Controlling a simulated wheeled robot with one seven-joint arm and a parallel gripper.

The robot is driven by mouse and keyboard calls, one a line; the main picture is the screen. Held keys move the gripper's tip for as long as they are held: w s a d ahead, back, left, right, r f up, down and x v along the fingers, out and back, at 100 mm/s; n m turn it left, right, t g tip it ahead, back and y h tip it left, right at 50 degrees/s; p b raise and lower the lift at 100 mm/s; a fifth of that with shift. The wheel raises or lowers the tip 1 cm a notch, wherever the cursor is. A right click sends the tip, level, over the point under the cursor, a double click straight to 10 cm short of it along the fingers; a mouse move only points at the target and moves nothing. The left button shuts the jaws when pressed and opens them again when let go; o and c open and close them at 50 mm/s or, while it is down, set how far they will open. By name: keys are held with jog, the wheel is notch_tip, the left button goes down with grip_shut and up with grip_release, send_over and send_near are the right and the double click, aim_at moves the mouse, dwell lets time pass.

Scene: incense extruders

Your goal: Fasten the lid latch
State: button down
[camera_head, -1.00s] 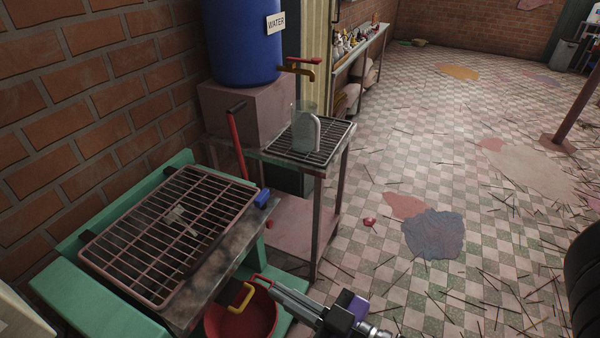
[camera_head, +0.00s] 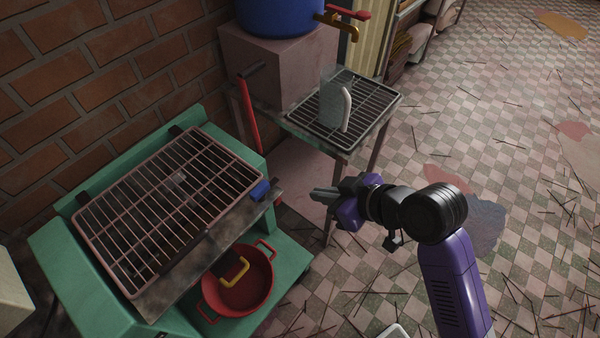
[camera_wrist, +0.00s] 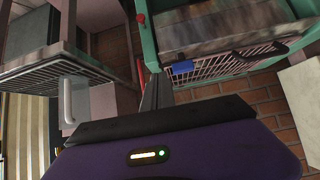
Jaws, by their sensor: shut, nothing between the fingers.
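The barred grate lid (camera_head: 98,247) lies flat over the top of the green machine (camera_head: 75,270). A blue latch piece (camera_head: 260,190) sits at the lid's right edge. It also shows in the wrist view (camera_wrist: 182,67), beside the barred lid (camera_wrist: 225,67). I cannot tell whether the latch is engaged. My gripper (camera_head: 318,193) is shut and empty, to the right of the blue latch and apart from it in the head view. Its fingers (camera_wrist: 156,92) point towards the machine's side in the wrist view.
A rack table (camera_head: 352,132) with a clear jug (camera_head: 330,100) stands behind my gripper, near a blue water barrel (camera_head: 280,12). Floor is open at right.

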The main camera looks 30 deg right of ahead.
aim_at(265, 188)
jog(key=shift+s+a+f, duration=0.15)
jog(key=shift+s+f, duration=0.2)
jog(key=w+a+r+p+x, duration=0.1)
jog(key=x, duration=1.2)
jog(key=shift+w+r+p, duration=0.15)
jog(key=shift+r+p, duration=0.2)
jog(key=shift+r, duration=0.05)
